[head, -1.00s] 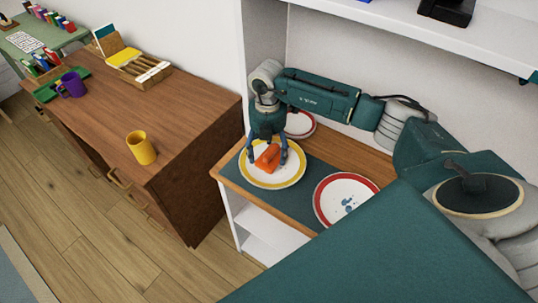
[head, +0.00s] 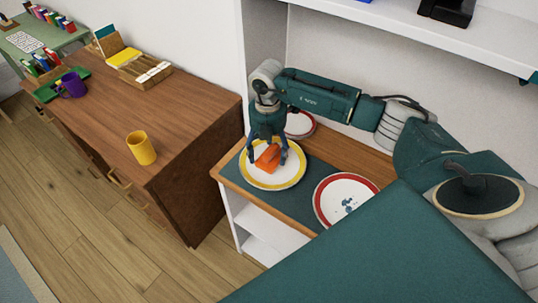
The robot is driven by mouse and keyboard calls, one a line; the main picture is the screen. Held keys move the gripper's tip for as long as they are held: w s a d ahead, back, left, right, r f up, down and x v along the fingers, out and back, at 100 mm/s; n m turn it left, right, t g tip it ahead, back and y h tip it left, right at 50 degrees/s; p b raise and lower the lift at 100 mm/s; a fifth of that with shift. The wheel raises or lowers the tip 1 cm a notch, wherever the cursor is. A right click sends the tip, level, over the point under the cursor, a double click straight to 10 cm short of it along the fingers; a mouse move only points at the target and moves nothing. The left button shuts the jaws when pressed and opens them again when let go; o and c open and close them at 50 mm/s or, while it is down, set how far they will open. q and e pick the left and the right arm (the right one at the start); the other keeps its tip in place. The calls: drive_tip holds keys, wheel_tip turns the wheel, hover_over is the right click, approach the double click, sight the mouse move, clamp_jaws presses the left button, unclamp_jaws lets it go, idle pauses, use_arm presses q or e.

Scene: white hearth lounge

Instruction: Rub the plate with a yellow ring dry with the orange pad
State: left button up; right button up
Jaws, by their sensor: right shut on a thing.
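The plate with a yellow ring (head: 288,181) lies on a dark mat on the wooden shelf top. My right gripper (head: 268,158) points down over this plate and is shut on the orange pad (head: 267,157). The pad is at the plate's white middle and seems to touch it, though the exact contact is hard to tell. I see no clear water drops on the bare part of this plate; the gripper and pad hide some of it. My left gripper is out of view.
A red-ringed plate (head: 345,198) with blue-grey spots lies to the right on the dark mat (head: 313,181). Another red-rimmed plate (head: 300,124) stands behind my gripper.

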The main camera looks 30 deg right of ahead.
drive_tip(key=shift+d+r, duration=0.1)
drive_tip(key=shift+w+r+p, duration=0.1)
drive_tip(key=shift+r+p, duration=0.5)
drive_tip(key=shift+p, duration=0.05)
drive_tip(key=shift+r+p, duration=1.6)
drive_tip(key=shift+r, duration=0.65)
drive_tip(key=shift+r, duration=0.1)
wheel_tip(320, 180, up, 3)
drive_tip(key=shift+f+p, duration=0.1)
drive_tip(key=shift+p, duration=1)
